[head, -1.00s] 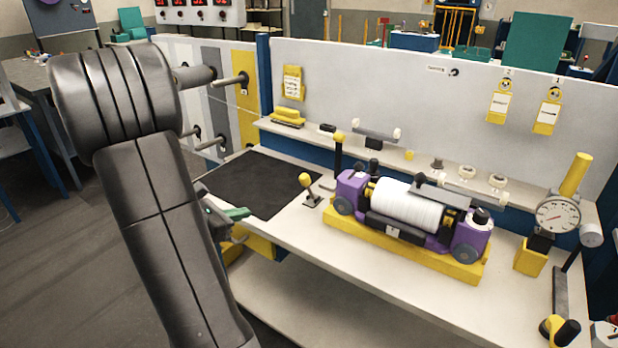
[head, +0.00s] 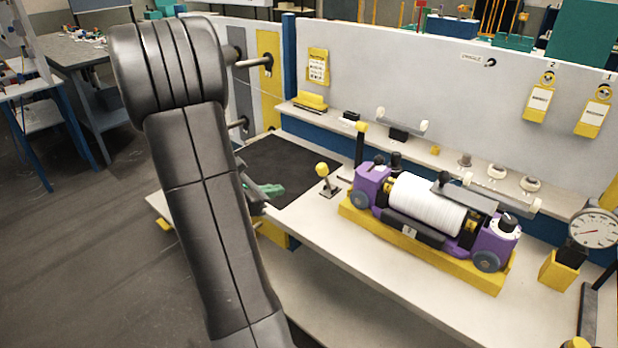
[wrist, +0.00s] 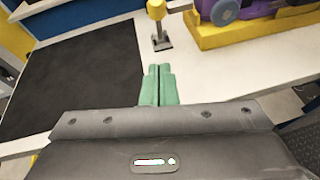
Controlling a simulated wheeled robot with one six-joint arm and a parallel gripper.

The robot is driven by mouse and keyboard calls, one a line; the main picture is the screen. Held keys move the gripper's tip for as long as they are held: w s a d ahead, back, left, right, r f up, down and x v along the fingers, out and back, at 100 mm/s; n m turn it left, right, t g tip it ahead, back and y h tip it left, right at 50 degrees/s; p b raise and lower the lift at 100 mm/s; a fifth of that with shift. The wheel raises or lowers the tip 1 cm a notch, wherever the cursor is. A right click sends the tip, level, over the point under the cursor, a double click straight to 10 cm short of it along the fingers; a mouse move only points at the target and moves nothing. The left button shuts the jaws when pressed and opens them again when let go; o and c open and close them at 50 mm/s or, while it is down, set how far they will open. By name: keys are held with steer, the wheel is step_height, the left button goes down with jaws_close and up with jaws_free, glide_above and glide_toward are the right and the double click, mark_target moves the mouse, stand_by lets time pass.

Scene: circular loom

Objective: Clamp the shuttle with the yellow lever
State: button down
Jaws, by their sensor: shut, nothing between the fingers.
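The shuttle (head: 430,205) is purple with a white spool and sits in a yellow cradle (head: 415,243) on the bench. A small lever with a yellow knob (head: 322,170) stands upright on a dark base left of the cradle; it also shows at the top of the wrist view (wrist: 156,10). A taller black post with a yellow top (head: 361,128) rises behind the shuttle's left end. My gripper (wrist: 159,70) has green fingers, closed together and empty. It points toward the small lever, apart from it. In the head view my arm partly hides my gripper (head: 268,190).
A black mat (head: 285,165) lies left of the lever. A dial gauge (head: 592,232) stands at the right. A narrow shelf (head: 450,150) with small parts runs behind the shuttle. The bench front (head: 345,225) is clear.

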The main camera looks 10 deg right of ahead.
glide_toward(325, 178)
steer(key=shift+w+a+f, duration=0.1)
steer(key=shift+a+f, duration=0.05)
steer(key=shift+f, duration=0.85)
steer(key=shift+w+d+r+p, duration=0.3)
steer(key=shift+d+r+p, duration=0.05)
steer(key=shift+d, duration=0.25)
steer(key=shift+w+d+r+p, duration=0.35)
steer(key=shift+d, duration=0.3)
steer(key=shift+w+d+r, duration=0.1)
steer(key=shift+w+d, duration=0.15)
steer(key=shift+d, duration=0.1)
steer(key=shift+r+p, duration=0.15)
steer(key=shift+p, duration=0.15)
